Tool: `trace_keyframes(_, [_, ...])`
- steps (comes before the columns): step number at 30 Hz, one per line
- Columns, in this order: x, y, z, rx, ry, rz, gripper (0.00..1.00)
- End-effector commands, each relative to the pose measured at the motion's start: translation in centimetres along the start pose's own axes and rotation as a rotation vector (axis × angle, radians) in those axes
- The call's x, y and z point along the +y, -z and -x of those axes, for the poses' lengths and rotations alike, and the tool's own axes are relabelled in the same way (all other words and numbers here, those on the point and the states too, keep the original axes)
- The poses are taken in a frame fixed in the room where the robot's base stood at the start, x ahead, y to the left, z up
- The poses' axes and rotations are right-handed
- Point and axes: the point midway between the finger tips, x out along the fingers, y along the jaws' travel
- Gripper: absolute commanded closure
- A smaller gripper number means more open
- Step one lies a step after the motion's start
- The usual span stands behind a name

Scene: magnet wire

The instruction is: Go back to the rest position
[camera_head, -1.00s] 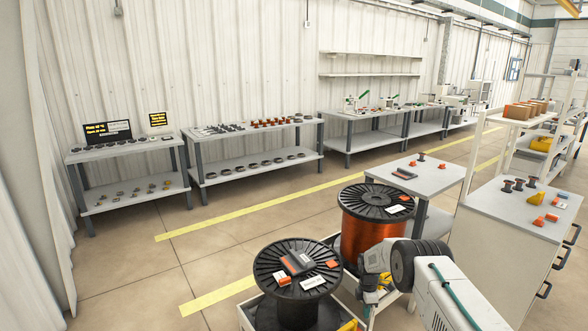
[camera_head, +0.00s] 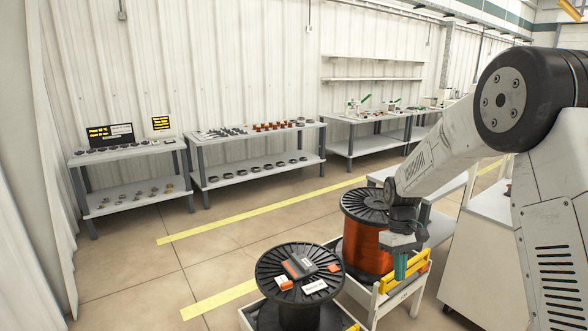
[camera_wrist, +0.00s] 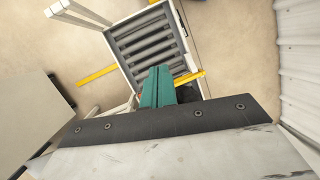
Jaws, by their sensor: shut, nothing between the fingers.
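My gripper (camera_head: 402,266) hangs from my raised arm at the right of the head view, in front of the copper wire spool and above the cart with the yellow bar. In the wrist view its teal fingers (camera_wrist: 158,87) are together, with nothing between them. A grey slatted cart top (camera_wrist: 150,45) lies beyond the fingertips. My arm hides part of the right side of the head view.
The copper spool (camera_head: 362,245) and a black spool (camera_head: 299,262) with small items on its top stand on carts close by. A yellow bar (camera_head: 405,272) edges the cart. Benches (camera_head: 258,130) line the wall. The floor (camera_head: 130,270) at left is clear.

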Motion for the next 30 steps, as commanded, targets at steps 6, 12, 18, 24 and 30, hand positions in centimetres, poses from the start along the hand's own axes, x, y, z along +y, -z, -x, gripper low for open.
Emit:
trace_keyframes(6, [-3.9, -8.1, 4.4, 0.026, -0.009, -0.162, 1.0])
trace_keyframes(12, [-7.4, -15.2, 6.4, 0.058, -0.017, -0.286, 1.0])
trace_keyframes(18, [-10.7, -21.9, 7.0, 0.103, -0.025, -0.38, 1.0])
trace_keyframes(24, [-13.5, -27.8, 6.5, 0.169, -0.037, -0.431, 1.0])
trace_keyframes(30, [-15.7, -32.4, 5.7, 0.263, -0.057, -0.431, 1.0])
